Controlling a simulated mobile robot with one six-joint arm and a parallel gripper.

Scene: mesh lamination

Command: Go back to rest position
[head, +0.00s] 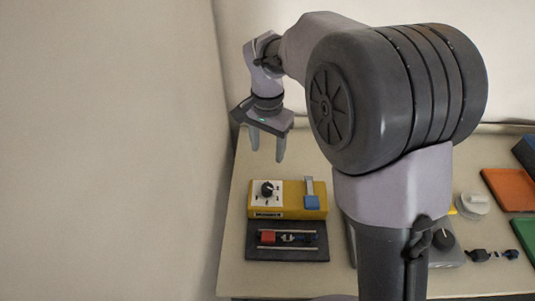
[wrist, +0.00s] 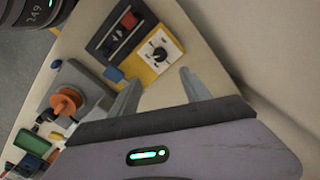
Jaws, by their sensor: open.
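My gripper (head: 268,153) is open and empty. It points down and hangs in the air above the back left part of the table (head: 240,240). In the wrist view, the two fingers of my gripper (wrist: 160,92) are spread apart with nothing between them. The yellow device (head: 290,198) stands in front of and below the gripper. It has a black knob (head: 267,188) on a white dial plate and a blue lever (head: 311,201). The device also shows in the wrist view (wrist: 148,76).
A dark tray (head: 287,252) with a red block (head: 268,237) and small parts lies before the yellow device. At right are an orange tray (head: 511,187), a green tray (head: 524,227) and small dark parts (head: 478,255). My arm hides the table's middle. A wall rises at left.

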